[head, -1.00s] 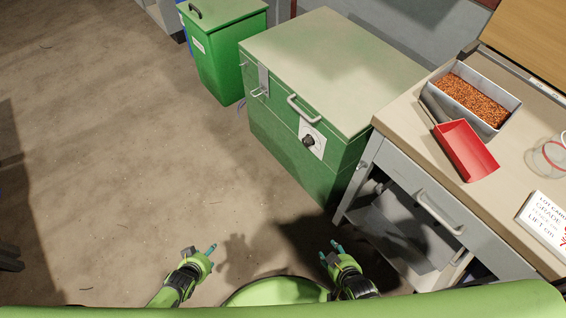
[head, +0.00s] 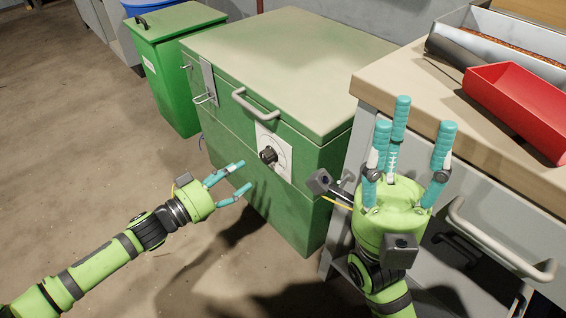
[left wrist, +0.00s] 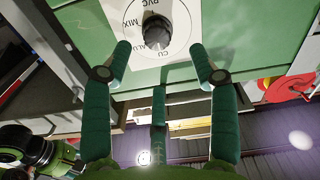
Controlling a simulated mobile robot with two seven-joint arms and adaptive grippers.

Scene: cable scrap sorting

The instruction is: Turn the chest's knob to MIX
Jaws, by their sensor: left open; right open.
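The green chest (head: 226,130) stands ahead with its lid shut. Its black knob (head: 268,155) sits on a white dial plate (head: 283,150) on the front face. In the left wrist view the knob (left wrist: 157,32) is at the top, with dial words including PVC, MIX, CU and ALU around it. Which word it points to is unclear. My left gripper (head: 239,178) is open, to the left of and below the knob, with its fingers towards it and apart from it. My right gripper (head: 408,138) is open and empty, fingers up, in front of the workbench.
The workbench (head: 480,130) stands right of the chest, with a red scoop (head: 520,105) and a metal tray (head: 510,32) on top. A green bin (head: 172,60) is behind left. A lid handle (head: 254,107) and a latch (head: 207,92) stick out above the knob. The floor at left is clear.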

